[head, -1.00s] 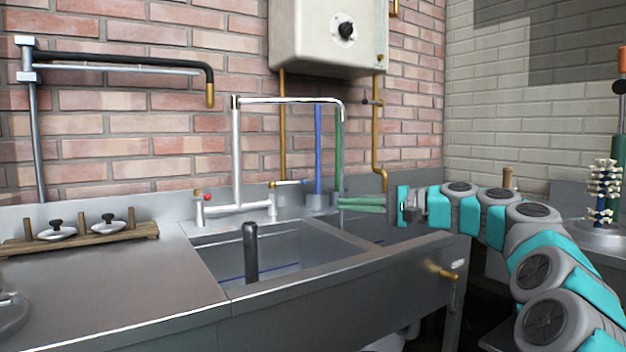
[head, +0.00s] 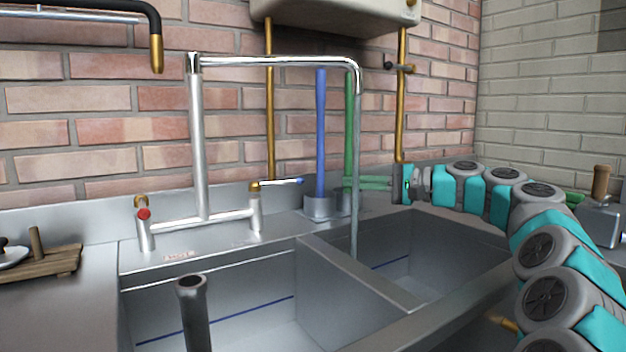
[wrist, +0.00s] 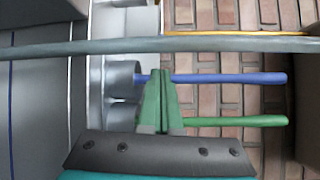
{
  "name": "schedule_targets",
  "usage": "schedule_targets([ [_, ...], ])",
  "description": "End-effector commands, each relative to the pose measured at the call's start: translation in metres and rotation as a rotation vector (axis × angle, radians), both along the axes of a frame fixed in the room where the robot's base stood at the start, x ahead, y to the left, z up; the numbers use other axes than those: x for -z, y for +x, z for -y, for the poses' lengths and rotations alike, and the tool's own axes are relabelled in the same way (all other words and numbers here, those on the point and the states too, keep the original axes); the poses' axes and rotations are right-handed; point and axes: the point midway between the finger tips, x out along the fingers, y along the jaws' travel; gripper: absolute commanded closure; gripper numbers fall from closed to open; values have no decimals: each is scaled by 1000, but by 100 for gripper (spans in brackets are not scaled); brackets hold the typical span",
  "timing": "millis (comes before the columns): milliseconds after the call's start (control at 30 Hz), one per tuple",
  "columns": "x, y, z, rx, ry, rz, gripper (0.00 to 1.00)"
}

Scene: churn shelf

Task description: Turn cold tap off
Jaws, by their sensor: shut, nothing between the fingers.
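The mixer tap (head: 198,140) stands behind the sink, with a tall chrome spout bent to the right. The hot knob (head: 144,214), red, is on the left valve. A thin grey column (head: 355,200) drops from the spout end into the sink; it looks like running water. My gripper (head: 364,183) is shut and empty, its green fingers pointing left, apart from and right of the cold lever. In the wrist view the shut fingers (wrist: 160,85) show; the lever cannot be made out.
Blue (head: 320,130) and green (head: 349,130) long handles stand in metal cups between lever and gripper, near my fingers. A dark upright post (head: 193,310) stands at the front sink. Brass pipes (head: 270,110) run up the wall. Free room lies over the basins.

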Motion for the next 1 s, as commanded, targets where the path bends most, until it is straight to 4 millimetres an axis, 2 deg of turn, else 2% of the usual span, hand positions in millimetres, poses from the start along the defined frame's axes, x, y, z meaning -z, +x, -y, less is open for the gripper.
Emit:
schedule_targets([
  [200, 0, 1, -2, 0, 0, 0, 100],
  [367, 1, 5, -13, -1, -1, 0, 100],
  [800, 5, 32, -79, -1, -1, -3, 100],
  [1000, 5, 37, -93, -1, 0, -1, 100],
])
